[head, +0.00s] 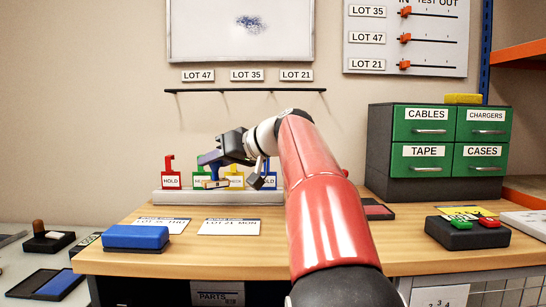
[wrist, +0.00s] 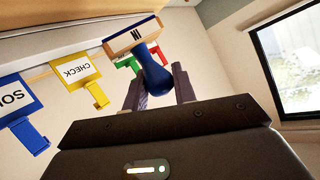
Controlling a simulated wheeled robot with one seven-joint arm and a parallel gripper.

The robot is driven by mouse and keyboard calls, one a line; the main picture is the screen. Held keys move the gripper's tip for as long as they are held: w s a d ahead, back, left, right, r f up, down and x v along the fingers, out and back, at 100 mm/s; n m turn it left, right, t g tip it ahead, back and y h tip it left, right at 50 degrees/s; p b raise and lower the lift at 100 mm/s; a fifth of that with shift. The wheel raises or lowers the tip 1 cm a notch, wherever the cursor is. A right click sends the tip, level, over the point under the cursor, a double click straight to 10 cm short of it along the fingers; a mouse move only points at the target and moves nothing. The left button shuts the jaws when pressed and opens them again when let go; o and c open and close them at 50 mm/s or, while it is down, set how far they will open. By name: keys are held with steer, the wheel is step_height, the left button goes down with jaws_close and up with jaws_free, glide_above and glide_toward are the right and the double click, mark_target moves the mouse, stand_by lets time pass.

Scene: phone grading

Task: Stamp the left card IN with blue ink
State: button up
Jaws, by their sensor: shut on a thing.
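My gripper (head: 212,168) is shut on the handle of a stamp with a wooden block. The wrist view shows the stamp's blue handle (wrist: 155,75) between the fingers (wrist: 160,88) and the label IN on its block (wrist: 134,36). In the head view the stamp's block (head: 214,184) hangs just in front of the rack. The left card (head: 160,220) lies flat on the wooden table; its print is partly readable as LOT 35 THU. A blue box-like block (head: 136,238) lies at its front left. An open blue ink pad (head: 58,284) sits at the lower left.
The white rack (head: 172,197) holds red, green, yellow and blue labelled items. A second card (head: 230,227) reads LOT 21 MON. A red pad (head: 378,209) lies right of my arm. Green drawers (head: 428,158) stand back right. A dark device (head: 466,234) lies front right.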

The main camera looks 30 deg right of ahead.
steer(key=w+a+n+g+y, duration=0.2)
steer(key=a+n+y, duration=0.1)
steer(key=a, duration=1)
steer(key=shift+f+b, duration=2.2)
steer(key=shift+f, duration=0.9)
steer(key=shift+d+f+b, duration=0.1)
steer(key=shift+f+b, duration=0.6)
steer(key=shift+f, duration=0.05)
step_height(320, 180, up, 7)
steer(key=p, duration=0.6)
steer(key=shift+r, duration=0.15)
